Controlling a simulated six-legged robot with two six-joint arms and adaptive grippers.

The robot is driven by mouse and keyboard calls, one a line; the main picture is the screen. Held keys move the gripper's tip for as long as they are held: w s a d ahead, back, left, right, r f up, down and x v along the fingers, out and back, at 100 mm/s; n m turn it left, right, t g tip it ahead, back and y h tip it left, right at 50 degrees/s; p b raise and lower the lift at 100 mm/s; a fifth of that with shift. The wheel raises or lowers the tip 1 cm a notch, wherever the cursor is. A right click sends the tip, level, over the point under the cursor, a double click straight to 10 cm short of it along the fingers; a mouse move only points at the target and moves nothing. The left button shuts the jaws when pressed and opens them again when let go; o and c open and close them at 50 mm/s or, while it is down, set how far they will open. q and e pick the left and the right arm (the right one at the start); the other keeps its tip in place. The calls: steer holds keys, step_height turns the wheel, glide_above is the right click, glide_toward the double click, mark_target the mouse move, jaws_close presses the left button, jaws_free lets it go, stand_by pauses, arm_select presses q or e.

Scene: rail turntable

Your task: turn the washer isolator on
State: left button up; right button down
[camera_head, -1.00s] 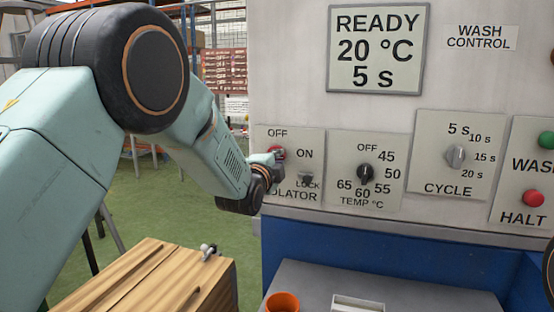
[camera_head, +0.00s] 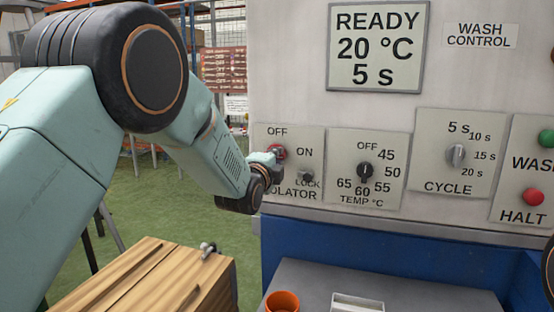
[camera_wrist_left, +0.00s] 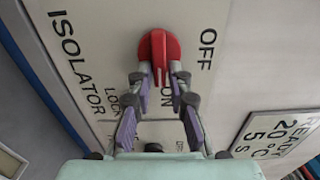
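The red isolator knob (camera_wrist_left: 158,50) fills the upper middle of the left wrist view. Its raised grip points down the picture, with a white mark at that end, towards the ON label; OFF stands to its right. My left gripper (camera_wrist_left: 159,76) is right at the knob, one fingertip on each side of the grip's lower end. The fingers look spread, with small gaps beside the grip; contact is unclear. My right gripper does not show.
The display (camera_head: 376,48) reads READY, 20 °C, 5 s. To the right are the black temperature knob (camera_head: 365,171), grey cycle knob (camera_head: 456,155), green button (camera_head: 546,139) and red HALT button (camera_head: 533,197). An orange cup (camera_head: 283,302) and wooden crate (camera_head: 140,280) stand below.

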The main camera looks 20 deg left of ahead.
arm_select(q)
steer(key=shift+o, duration=1.3)
steer(key=shift+s, duration=0.15)
steer(key=s, duration=1.1)
steer(key=shift+s+a, duration=0.15)
steer(key=shift+s, duration=0.25)
